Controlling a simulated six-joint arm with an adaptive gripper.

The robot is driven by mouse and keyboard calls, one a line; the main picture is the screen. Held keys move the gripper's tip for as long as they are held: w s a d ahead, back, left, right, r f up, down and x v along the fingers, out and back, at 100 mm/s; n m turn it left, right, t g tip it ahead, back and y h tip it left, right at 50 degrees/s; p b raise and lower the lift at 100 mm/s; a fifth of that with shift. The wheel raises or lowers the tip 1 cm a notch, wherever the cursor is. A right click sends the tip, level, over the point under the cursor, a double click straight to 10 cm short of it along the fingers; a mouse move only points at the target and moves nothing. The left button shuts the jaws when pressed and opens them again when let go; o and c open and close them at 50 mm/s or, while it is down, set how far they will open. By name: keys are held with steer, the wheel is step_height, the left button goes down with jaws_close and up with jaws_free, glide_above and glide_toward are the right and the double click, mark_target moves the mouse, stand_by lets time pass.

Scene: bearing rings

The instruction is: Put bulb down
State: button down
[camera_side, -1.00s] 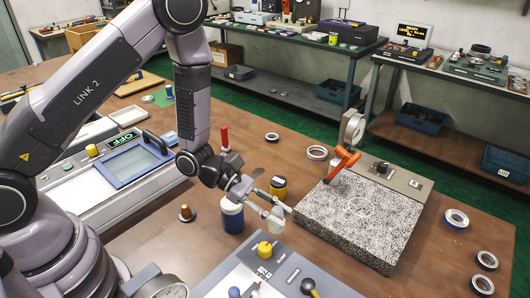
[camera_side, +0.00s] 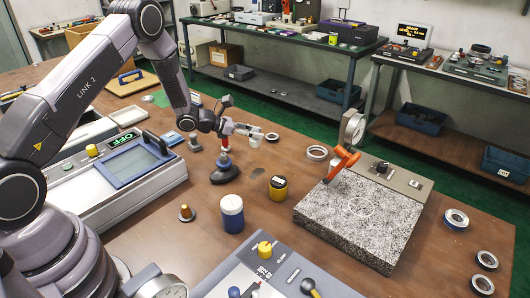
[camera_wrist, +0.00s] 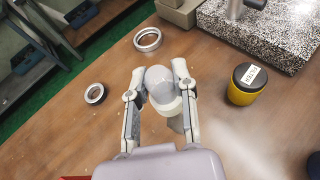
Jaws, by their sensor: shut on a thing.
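A bulb with a smooth grey dome and a whitish lower part (camera_wrist: 160,82) sits between the two fingers of my gripper (camera_wrist: 160,88) in the wrist view. The fingers press on it from both sides. In the side view the bulb (camera_side: 256,141) hangs small and pale at the fingertips of my gripper (camera_side: 250,131). A faint dark patch, likely its shadow, lies on the brown table (camera_side: 290,230) below, and the bulb appears a little above the surface. Its lower end is partly hidden in the wrist view.
Metal rings (camera_side: 272,137) (camera_side: 317,152) lie close by. A speckled granite plate (camera_side: 365,225) is right. Bare table lies beneath my gripper.

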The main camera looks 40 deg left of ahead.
steer(key=w+f, duration=0.6)
steer(key=w, duration=0.1)
steer(key=shift+w+a+f, duration=0.1)
steer(key=shift+w+f, duration=0.65)
steer(key=shift+f, duration=1.55)
steer(key=c, duration=0.9)
jaws_free()
steer(key=shift+f, duration=0.1)
